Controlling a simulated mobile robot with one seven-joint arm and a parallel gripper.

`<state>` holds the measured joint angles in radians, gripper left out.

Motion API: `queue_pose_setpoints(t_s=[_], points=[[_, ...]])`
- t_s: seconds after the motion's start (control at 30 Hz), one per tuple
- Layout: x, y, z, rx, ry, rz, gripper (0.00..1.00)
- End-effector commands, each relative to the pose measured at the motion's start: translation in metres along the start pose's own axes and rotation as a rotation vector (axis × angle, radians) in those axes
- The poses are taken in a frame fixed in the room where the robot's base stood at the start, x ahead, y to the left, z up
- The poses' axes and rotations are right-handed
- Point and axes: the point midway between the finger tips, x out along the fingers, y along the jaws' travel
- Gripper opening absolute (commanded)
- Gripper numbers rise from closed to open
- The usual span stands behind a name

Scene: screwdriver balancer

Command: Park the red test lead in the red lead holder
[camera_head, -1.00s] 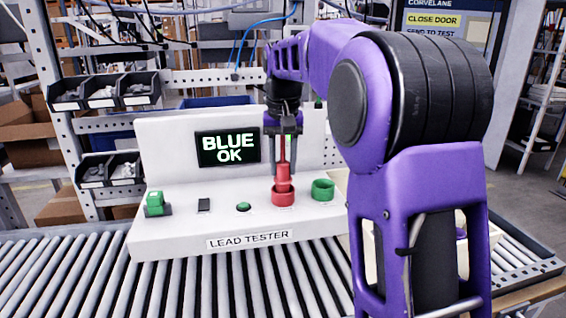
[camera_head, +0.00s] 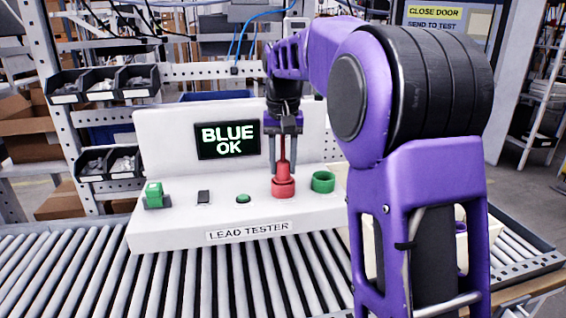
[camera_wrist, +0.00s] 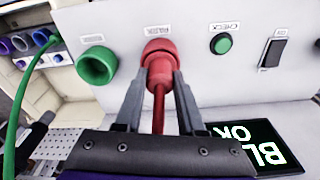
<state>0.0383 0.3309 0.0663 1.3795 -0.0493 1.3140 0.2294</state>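The red test lead (camera_head: 283,170) stands upright in the red lead holder (camera_head: 283,190) on the lead tester's white top. In the wrist view the lead (camera_wrist: 160,72) has its thick end inside the round red holder (camera_wrist: 158,46). My gripper (camera_head: 285,158) is above the holder, with one finger on each side of the lead's thin upper part. How deep the lead sits is hidden by the holder's rim.
A green holder (camera_head: 323,182) stands close to the right of the red one. The tester's screen (camera_head: 228,140) reads "BLUE OK". A green button (camera_head: 243,198), a black switch (camera_head: 204,197) and a green clip-like part (camera_head: 154,194) are to the left. A roller conveyor (camera_head: 190,270) runs in front.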

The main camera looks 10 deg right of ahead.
Motion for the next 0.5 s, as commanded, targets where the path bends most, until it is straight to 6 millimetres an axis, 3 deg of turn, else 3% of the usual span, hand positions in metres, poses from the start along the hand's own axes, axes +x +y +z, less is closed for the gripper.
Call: queue_pose_setpoints(t_s=[0.03,0.2,0.5], points=[[-0.0002,0.0000,-0.0001,0.000,0.000,0.000,0.47],[-0.0002,0.0001,0.0000,0.000,0.000,0.000,0.73],[-0.0019,0.0000,0.0000,0.000,0.000,0.000,0.73]])
